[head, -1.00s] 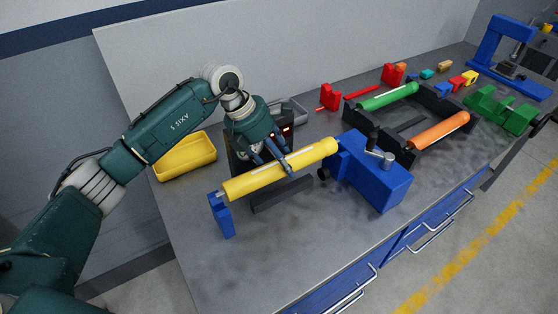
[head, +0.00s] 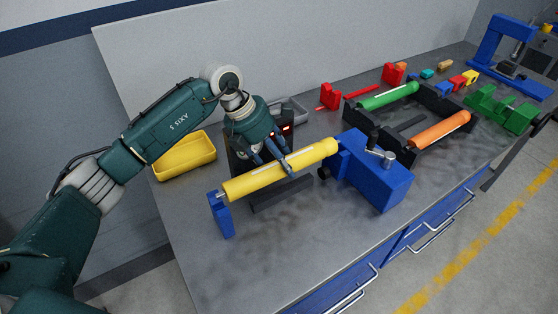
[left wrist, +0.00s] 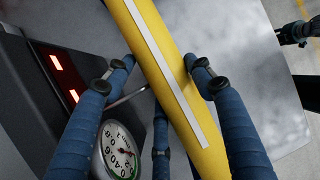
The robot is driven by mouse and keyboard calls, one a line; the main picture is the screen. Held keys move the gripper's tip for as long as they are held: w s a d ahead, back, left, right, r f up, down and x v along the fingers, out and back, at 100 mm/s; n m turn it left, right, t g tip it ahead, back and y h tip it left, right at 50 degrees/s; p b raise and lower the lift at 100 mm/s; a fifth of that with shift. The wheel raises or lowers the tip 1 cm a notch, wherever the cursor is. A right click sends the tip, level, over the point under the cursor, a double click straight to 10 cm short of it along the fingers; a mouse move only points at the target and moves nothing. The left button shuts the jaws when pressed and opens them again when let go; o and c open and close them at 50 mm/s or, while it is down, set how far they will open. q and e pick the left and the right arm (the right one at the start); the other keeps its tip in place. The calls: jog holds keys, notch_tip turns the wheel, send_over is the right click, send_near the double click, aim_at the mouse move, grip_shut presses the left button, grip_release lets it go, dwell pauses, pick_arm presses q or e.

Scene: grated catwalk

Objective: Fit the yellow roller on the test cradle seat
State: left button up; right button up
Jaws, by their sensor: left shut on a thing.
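The yellow roller (head: 250,178) with a pale stripe lies lengthwise between a small blue end post (head: 222,217) at its left end and a blue block with a crank (head: 378,177) at its right end. These blue parts look like the test cradle. My left gripper (head: 279,163) is shut on the roller near its middle, from above. In the left wrist view blue fingers (left wrist: 160,88) lie on both sides of the roller (left wrist: 170,80). Whether the roller's ends rest fully in the seats I cannot tell.
A dark box with red lit digits (head: 240,160) and a dial gauge (left wrist: 119,152) stand behind the roller. A yellow bin (head: 184,160) is at the left. A black frame with green (head: 389,96) and orange (head: 441,131) rollers lies to the right. The front bench top is clear.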

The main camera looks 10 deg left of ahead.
pick_arm(q)
jog(key=shift+f+b, duration=0.65)
jog(key=shift+f, duration=0.2)
jog(key=shift+f+b, duration=0.8)
jog(key=shift+f, duration=0.25)
jog(key=o, duration=2.2)
jog(key=shift+f, duration=0.1)
jog(key=shift+c, duration=0.2)
jog(key=shift+r+p, duration=2.25)
jog(key=shift+r, duration=1.85)
